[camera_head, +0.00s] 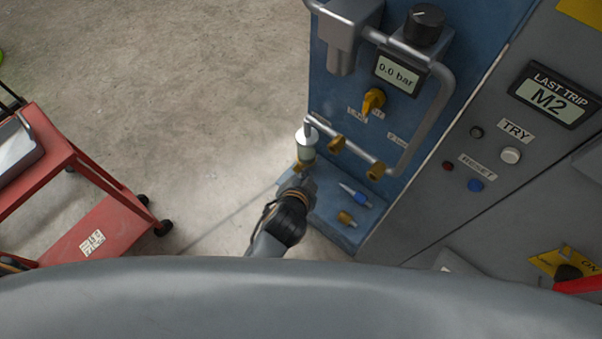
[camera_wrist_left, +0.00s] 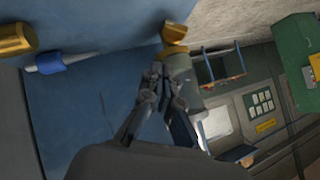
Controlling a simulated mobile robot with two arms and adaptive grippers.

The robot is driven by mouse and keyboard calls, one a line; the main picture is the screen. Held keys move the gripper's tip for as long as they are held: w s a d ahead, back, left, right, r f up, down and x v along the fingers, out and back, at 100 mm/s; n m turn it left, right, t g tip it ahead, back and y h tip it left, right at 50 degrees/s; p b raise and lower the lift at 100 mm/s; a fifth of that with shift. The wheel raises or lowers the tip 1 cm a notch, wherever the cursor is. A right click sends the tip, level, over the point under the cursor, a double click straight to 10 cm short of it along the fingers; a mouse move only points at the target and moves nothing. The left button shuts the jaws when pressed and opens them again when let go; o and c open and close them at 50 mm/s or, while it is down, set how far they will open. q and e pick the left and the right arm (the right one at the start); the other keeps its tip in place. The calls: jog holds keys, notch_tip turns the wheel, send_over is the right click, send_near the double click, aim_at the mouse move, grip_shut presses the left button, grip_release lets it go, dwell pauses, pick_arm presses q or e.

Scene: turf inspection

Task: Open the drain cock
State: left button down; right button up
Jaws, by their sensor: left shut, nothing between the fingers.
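The drain cock (camera_head: 300,167) is a small brass piece under the clear bowl (camera_head: 307,145) on the blue panel. My left gripper (camera_head: 301,184) is just below it in the head view, shut and empty, and partly covers it. In the left wrist view a brass piece (camera_wrist_left: 174,32), apparently the cock, lies just beyond the shut fingertips of my left gripper (camera_wrist_left: 168,62). I cannot tell whether they touch. My right gripper is not in view.
A bent grey pipe (camera_head: 441,110) with brass fittings, a yellow valve handle (camera_head: 373,101) and a gauge reading 0.0 bar (camera_head: 397,74) are on the panel (camera_head: 335,90). A blue-handled tool (camera_head: 357,196) and a brass fitting (camera_head: 346,218) lie on the ledge. A red cart (camera_head: 70,165) stands left.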

aim_at(300, 169)
pick_arm(q)
jog(key=w+f, duration=0.1)
jog(key=w+a+f, duration=0.1)
jog(key=f, duration=0.1)
jog(key=shift+f, duration=0.2)
jog(key=shift+w+a+f, duration=0.1)
jog(key=shift+a+f, duration=0.1)
jog(key=shift+f, duration=0.3)
